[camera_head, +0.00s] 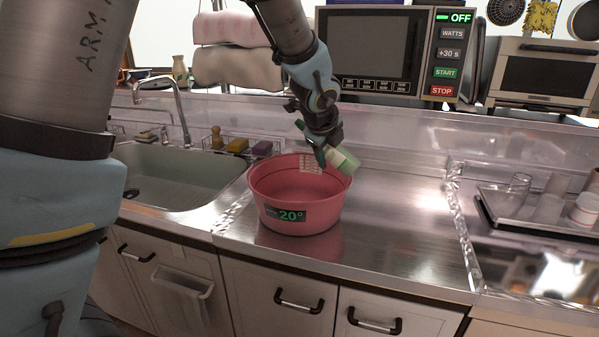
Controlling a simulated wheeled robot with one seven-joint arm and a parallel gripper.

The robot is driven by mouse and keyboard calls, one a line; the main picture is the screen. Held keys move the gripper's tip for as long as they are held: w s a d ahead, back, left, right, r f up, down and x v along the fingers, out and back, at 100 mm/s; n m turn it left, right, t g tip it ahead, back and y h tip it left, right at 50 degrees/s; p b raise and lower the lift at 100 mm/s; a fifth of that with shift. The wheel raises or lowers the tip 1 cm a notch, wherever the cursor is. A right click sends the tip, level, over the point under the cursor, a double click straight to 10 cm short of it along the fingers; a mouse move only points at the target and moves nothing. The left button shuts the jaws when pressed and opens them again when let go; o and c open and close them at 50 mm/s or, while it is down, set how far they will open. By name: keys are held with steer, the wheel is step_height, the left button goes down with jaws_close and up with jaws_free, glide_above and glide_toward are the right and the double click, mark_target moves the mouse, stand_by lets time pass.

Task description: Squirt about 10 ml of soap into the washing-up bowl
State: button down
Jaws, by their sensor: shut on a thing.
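The pink washing-up bowl (265,205) stands on the steel counter to the right of the sink. A label on its front reads 20°. My gripper (326,152) is above the back right of the bowl. It is shut on a pale green and white soap bottle (344,161), which is tilted over the bowl's back right rim. The fingers and the bowl rim hide part of the bottle. I cannot tell whether soap is coming out or lies in the bowl.
The sink (180,180) with a tap (180,105) is at the left. A microwave (385,55) reading OFF stands at the back. A tray (535,226) with glasses is at the right. The counter right of the bowl is clear.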

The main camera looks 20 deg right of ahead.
mark_target(338, 162)
steer(key=shift+s+d+g+h+p, duration=0.25)
steer(key=shift+g+h+p, duration=0.2)
steer(key=shift+p, duration=1.6)
steer(key=shift+s+d+f+n+g+h+p, duration=0.2)
steer(key=shift+f+n+g+p, duration=0.15)
steer(key=shift+p, duration=0.65)
steer(key=shift+s+d+f+n+g+h+p, duration=0.15)
steer(key=shift+f+p, duration=0.3)
steer(key=shift+p, duration=0.5)
stand_by(0.4)
steer(key=shift+s+d+n+g+h+p, duration=0.2)
steer(key=shift+s+n+g+h+p, duration=0.25)
steer(key=shift+p, duration=1.3)
stand_by(0.6)
steer(key=shift+d+r+g+h+p, duration=0.1)
steer(key=shift+r+g+h+p, duration=0.25)
steer(key=shift+p, duration=0.65)
